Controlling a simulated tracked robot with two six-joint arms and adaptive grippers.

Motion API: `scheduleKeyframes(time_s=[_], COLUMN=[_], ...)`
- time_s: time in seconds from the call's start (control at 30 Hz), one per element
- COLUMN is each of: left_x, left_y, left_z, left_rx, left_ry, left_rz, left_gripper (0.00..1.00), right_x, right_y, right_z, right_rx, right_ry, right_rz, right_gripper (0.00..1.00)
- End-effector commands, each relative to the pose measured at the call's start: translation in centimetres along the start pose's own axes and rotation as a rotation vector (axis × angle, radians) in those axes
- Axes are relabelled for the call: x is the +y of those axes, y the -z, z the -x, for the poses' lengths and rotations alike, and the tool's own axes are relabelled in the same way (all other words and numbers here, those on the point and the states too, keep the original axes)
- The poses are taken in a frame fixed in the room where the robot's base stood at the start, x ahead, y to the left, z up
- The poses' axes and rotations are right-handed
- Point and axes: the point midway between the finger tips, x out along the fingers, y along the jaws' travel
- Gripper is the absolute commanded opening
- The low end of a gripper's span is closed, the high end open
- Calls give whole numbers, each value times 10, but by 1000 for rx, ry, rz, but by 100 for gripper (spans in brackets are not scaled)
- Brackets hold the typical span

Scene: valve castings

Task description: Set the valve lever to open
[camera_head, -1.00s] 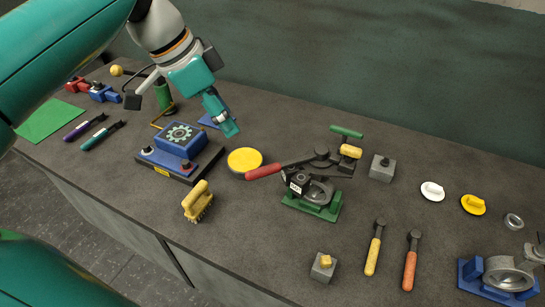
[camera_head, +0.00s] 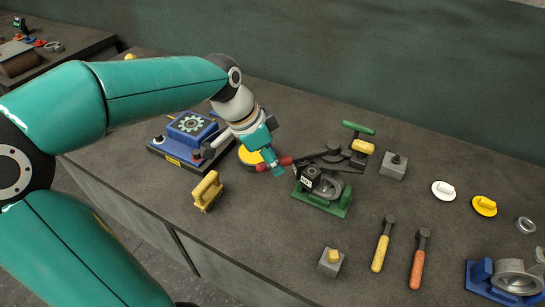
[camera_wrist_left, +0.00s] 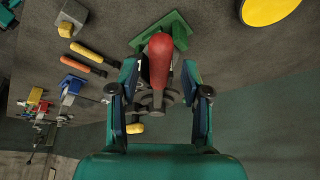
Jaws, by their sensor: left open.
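The valve casting (camera_head: 322,187) sits in a green base (camera_head: 338,206) at the middle of the bench. A small pale label (camera_head: 306,182), too small to read, is on the valve's near side. My left gripper (camera_head: 276,168) is at the red handle and partly hides it. In the left wrist view the fingers (camera_wrist_left: 160,78) are open, one on each side of the red handle (camera_wrist_left: 160,57); I cannot tell whether they touch it. My right gripper is not in view.
A grey block (camera_head: 394,165) is right of the valve. Two tools, yellow (camera_head: 381,250) and orange (camera_head: 418,264), lie in front right.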

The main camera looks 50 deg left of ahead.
Motion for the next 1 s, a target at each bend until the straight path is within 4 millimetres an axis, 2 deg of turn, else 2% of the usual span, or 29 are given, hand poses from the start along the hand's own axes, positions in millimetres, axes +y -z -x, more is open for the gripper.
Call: scheduleKeyframes(time_s=[0.33,0.6,0.83,0.87,1.0], left_x=[0,0,0,5,1], left_y=[0,0,0,2,3], left_z=[-3,-3,-3,-3,-4], left_rx=[0,0,0,1,0], left_ry=[0,1,1,0,0], left_rz=[0,1,1,-3,1], left_gripper=[46,1,0,0,0], right_x=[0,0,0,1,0], right_y=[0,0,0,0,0], right_z=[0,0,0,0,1], right_rx=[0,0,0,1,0], right_ry=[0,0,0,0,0], right_rz=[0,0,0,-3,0], right_gripper=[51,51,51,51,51])
